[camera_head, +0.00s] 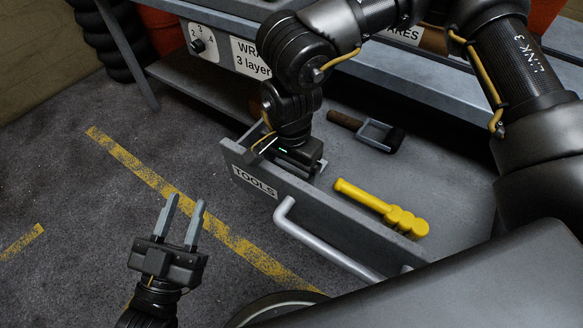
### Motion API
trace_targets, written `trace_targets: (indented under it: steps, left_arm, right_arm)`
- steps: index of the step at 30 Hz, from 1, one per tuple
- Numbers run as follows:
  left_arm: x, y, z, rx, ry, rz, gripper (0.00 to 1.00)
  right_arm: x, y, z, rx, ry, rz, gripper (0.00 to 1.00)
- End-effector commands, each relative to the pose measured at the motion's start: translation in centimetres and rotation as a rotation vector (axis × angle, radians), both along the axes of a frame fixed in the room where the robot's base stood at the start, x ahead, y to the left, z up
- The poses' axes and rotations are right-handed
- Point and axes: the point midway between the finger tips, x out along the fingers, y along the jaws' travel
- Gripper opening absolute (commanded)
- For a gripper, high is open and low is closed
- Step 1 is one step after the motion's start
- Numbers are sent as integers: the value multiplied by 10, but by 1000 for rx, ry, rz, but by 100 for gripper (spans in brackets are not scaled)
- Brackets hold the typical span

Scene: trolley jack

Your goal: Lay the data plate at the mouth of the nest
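I cannot make out a data plate or a nest in the head view. My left gripper (186,203) is at the lower left, over the dark floor. Its two grey fingers point up in the picture, apart, with nothing between them. My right gripper (298,158) reaches down just behind the front panel of the open drawer (335,222) labelled TOOLS. A grey finger shows at its right side, but its fingertips are mostly hidden, so I cannot see whether it holds anything.
In the drawer lie a yellow stepped tool (382,208) and a dark tool with a grey frame (372,132). A bar handle (325,245) juts from the drawer front. A grey bench (430,83) stands behind. Floor with yellow lines (160,182) is open at the left.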

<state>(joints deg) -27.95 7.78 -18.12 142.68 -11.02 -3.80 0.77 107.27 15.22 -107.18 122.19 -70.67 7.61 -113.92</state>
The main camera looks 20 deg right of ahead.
Motion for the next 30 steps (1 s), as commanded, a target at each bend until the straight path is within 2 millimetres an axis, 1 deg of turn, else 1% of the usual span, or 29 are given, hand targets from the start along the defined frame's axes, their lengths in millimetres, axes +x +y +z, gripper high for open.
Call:
trace_targets:
  steps: [10,11,13,14,23,26,28,30]
  left_arm:
    - [0,4,4,-26,-42,8,36]
    - [0,4,6,-28,-46,8,36]
    - [0,4,6,-27,-46,9,36]
    - [0,4,6,-27,-46,9,36]
    - [1,3,6,-20,-35,7,36]
    - [0,-1,1,8,16,-2,36]
    - [-1,-4,-4,33,56,-9,36]
    - [4,0,-16,74,130,11,36]
  right_arm:
    - [0,0,-4,1,-1,0,62]
    - [0,0,-3,1,-1,0,89]
    - [0,0,-3,1,-1,0,98]
    - [0,0,-3,1,-1,0,100]
    - [0,0,-2,-2,-1,0,100]
    - [1,0,11,2,-4,0,100]
    - [1,1,25,3,-3,0,100]
    - [0,2,41,3,-3,0,100]
